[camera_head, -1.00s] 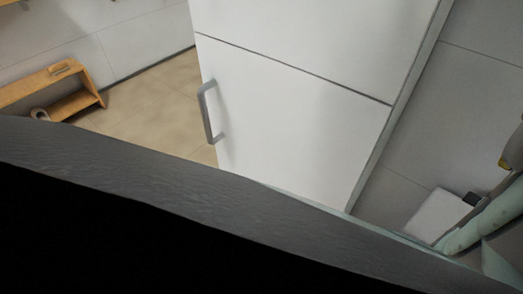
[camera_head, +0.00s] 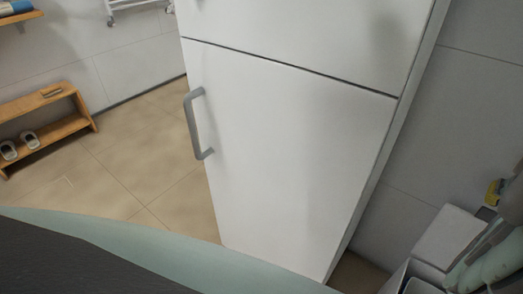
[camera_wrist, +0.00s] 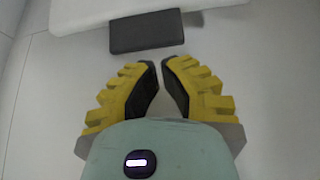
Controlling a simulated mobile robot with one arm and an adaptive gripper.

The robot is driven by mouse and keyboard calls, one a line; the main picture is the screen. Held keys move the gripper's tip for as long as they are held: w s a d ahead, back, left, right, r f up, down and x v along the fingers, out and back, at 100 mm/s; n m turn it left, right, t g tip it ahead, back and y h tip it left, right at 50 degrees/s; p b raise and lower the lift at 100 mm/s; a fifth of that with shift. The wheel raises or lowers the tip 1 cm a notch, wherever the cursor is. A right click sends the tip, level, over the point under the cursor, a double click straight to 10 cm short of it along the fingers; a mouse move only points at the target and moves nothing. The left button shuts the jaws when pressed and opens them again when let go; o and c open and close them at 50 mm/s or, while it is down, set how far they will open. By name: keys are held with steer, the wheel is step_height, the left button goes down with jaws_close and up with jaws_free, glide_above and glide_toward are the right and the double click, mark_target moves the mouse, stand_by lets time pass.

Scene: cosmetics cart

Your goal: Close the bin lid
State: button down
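The bin's white lid (camera_head: 447,236) shows at the lower right of the head view as a tilted panel, with a small dark tab (camera_head: 486,214) at its edge. Below it are pale bin walls (camera_head: 396,278), mostly cut off by the frame. In the wrist view the white lid edge (camera_wrist: 85,14) runs along the top, and the dark tab (camera_wrist: 146,32) lies just beyond my fingertips. My gripper (camera_wrist: 160,64) has yellow fingers with black pads. The fingertips are nearly together with nothing between them. In the head view only a yellow bit of my gripper (camera_head: 494,192) shows beside the lid.
A tall white fridge (camera_head: 290,150) with a grey handle stands in the middle, close to the bin. A low wooden shelf (camera_head: 45,130) with slippers is at the far left. Tan floor (camera_head: 130,165) is clear between them. A tiled wall is behind the bin.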

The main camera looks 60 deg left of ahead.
steer(key=shift+b+x, duration=0.3)
steer(key=shift+x, duration=0.95)
steer(key=shift+s+a+r, duration=0.1)
steer(key=shift+a+r, duration=0.05)
steer(key=shift+a, duration=0.05)
